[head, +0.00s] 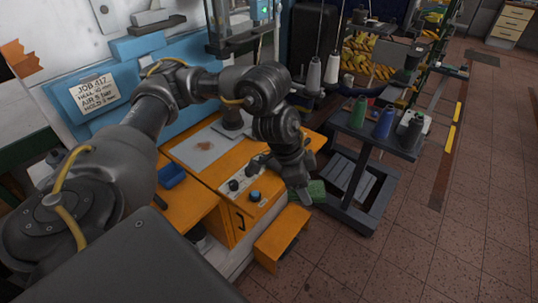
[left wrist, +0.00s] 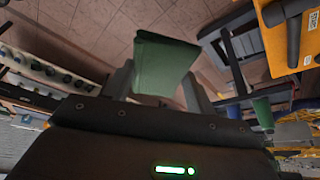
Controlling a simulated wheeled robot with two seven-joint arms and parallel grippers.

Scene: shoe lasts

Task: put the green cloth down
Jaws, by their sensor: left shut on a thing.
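The green cloth (left wrist: 163,65) is between the two fingers of my left gripper (left wrist: 158,88) in the left wrist view, and the gripper is shut on it. In the head view, the left gripper (head: 306,196) is low, near the front right corner of the orange machine. A bit of the green cloth (head: 317,190) shows beside its fingers, with floor beyond. The rest of the cloth is hidden behind the gripper. My right gripper is not in view.
The orange machine (head: 183,207) has knobs on its front panel and an orange step (head: 281,238) below. A dark cart (head: 383,147) holding green (head: 358,112) and blue (head: 384,122) thread cones stands to the right. The tiled floor (head: 430,240) at right is clear.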

